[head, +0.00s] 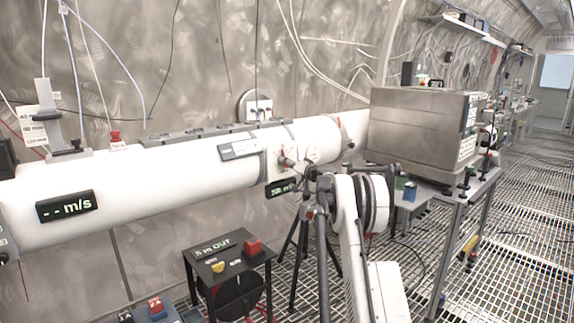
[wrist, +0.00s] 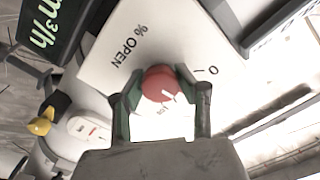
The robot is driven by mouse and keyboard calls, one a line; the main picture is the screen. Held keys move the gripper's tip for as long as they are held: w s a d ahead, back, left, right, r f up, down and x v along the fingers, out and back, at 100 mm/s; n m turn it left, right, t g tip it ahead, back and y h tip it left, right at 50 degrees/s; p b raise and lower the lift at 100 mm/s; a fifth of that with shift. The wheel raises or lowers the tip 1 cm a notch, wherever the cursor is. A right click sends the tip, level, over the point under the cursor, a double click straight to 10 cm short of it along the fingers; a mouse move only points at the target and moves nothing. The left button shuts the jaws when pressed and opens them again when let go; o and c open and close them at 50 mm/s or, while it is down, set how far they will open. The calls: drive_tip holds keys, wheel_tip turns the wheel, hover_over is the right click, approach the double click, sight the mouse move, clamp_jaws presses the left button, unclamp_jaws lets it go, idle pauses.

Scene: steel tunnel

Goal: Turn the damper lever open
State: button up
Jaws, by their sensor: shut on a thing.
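The damper lever's red rounded end (wrist: 158,82) shows in the wrist view between the two fingertips. My gripper (wrist: 160,98) is shut on it, with one dark green-tipped finger on each side. Behind it is a white scale plate (wrist: 115,45) marked "% OPEN", with a 0 to the right of the lever. Another mark beside the lever is partly hidden. In the head view my gripper (head: 303,166) reaches the white plate on the big white duct (head: 150,185); my arm hides part of this area. The lever's exact angle is hard to tell.
A dark m³/h display (wrist: 52,28) sits beside the plate, and a small yellow handle (wrist: 41,122) is at the left. In the head view a black stand with buttons (head: 228,262) stands below the duct. A steel box (head: 420,125) on a bench is to the right.

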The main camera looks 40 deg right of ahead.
drive_tip(key=m, duration=0.5)
drive_tip(key=shift+m, duration=2.5)
drive_tip(key=o, duration=1.2)
drive_tip(key=s, duration=1.2)
